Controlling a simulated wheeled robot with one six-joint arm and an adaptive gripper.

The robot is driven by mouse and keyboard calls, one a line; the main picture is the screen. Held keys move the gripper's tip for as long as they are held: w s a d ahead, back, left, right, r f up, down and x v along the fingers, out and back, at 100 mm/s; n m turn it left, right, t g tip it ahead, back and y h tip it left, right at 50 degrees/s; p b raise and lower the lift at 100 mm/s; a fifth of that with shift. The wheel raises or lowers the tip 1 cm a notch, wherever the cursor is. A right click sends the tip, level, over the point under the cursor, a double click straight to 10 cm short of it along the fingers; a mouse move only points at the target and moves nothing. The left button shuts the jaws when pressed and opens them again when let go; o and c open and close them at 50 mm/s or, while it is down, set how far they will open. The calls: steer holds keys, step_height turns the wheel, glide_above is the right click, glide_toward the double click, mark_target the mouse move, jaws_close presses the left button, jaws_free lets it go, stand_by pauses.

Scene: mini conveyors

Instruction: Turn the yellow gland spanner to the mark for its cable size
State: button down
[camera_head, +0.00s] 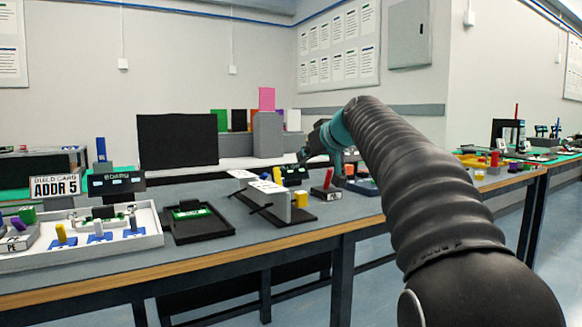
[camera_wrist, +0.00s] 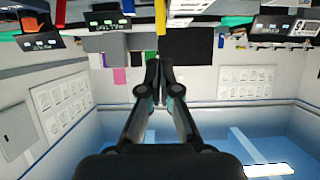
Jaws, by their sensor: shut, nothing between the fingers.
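A yellow upright bar, which looks like the spanner's handle (camera_head: 277,176), stands in the middle of the bench, beside a small black unit with a display (camera_head: 293,174). In the upside-down wrist view, a yellow bar (camera_wrist: 161,16) shows at the top centre, beyond my fingertips and apart from them. My gripper (camera_wrist: 155,66) is shut and empty, its fingertips together. In the head view my gripper (camera_head: 308,155) is above the bench, right of the yellow handle, partly hidden by my wrist. The size marks and the spanner's lower end cannot be made out.
A red handle (camera_head: 328,178) stands close by on the right. White upright plates (camera_head: 281,205) on a black base stand in front. A black tray with a green board (camera_head: 190,212) and a white tray (camera_head: 150,240) lie left. Coloured panels (camera_head: 266,99) stand behind.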

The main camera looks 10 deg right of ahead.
mark_target(278, 172)
steer(key=p+x, duration=0.1)
steer(key=x, duration=1.2)
steer(key=shift+a+f, duration=0.1)
steer(key=shift+w+p, duration=0.1)
steer(key=shift+p, duration=0.55)
steer(key=shift+w+r+p, duration=0.1)
steer(key=shift+r+p, duration=0.15)
steer(key=shift+p, duration=0.25)
steer(key=shift+w+a+g+p, duration=0.15)
steer(key=shift+g+p, duration=0.25)
steer(key=shift+p, duration=0.6)
steer(key=shift+w+a+f, duration=0.1)
steer(key=shift+w+f, duration=0.3)
steer(key=shift+w, duration=0.15)
steer(key=shift+s+a, duration=0.1)
steer(key=shift+s, duration=0.15)
